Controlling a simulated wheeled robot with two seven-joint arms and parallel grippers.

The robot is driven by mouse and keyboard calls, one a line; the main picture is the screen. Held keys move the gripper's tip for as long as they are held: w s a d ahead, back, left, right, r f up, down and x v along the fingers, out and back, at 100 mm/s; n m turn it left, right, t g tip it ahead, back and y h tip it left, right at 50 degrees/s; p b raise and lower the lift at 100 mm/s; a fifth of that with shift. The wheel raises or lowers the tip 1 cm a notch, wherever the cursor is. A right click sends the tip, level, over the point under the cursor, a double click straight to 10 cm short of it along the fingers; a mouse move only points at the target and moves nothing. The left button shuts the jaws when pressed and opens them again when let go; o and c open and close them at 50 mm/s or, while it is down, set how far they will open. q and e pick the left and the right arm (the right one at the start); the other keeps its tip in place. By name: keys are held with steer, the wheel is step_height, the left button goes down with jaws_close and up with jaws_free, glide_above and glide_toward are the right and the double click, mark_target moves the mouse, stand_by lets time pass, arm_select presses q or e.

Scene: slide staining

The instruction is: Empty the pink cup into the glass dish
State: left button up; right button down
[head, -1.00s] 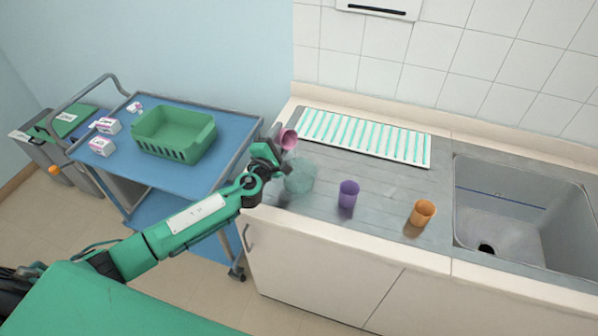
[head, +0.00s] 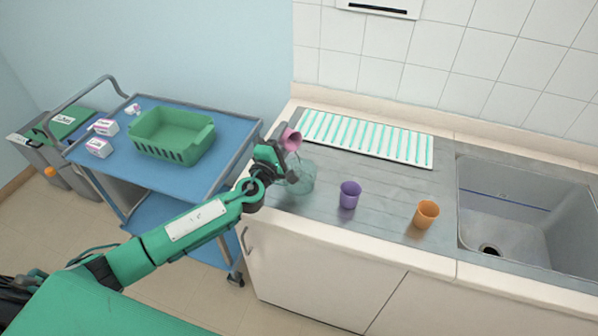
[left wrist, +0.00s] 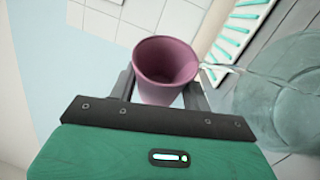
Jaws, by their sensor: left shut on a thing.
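My left gripper (head: 281,151) is shut on the pink cup (head: 291,139), with a finger on each side of it in the left wrist view (left wrist: 166,72). The cup is tilted, its mouth toward the right, above the clear glass dish (head: 303,181). The dish stands on the counter near its left end, partly behind my gripper, and shows at the right of the left wrist view (left wrist: 285,100). A pale streak runs from the cup's rim toward the dish; I cannot tell whether it is liquid. The cup's inner bottom is not clear. My right gripper is out of view.
A purple cup (head: 349,195) and an orange cup (head: 426,214) stand upright on the counter, right of the dish. A striped white rack (head: 370,141) lies behind, and a sink (head: 515,205) is at right. A blue trolley (head: 215,178) with a green basket (head: 172,138) stands left.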

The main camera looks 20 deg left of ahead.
arm_select(q)
steer(key=shift+w+a, duration=0.15)
steer(key=shift+w, duration=0.05)
steer(key=shift+r+m, duration=0.1)
steer(key=shift+m, duration=0.2)
steer(key=shift+r+m+t+h+b, duration=0.2)
steer(key=shift+m+t+h+b, duration=0.35)
steer(key=shift+m, duration=0.55)
steer(key=shift+d+r+m+h, duration=0.2)
steer(key=shift+d+m+h, duration=0.05)
steer(key=shift+m, duration=0.25)
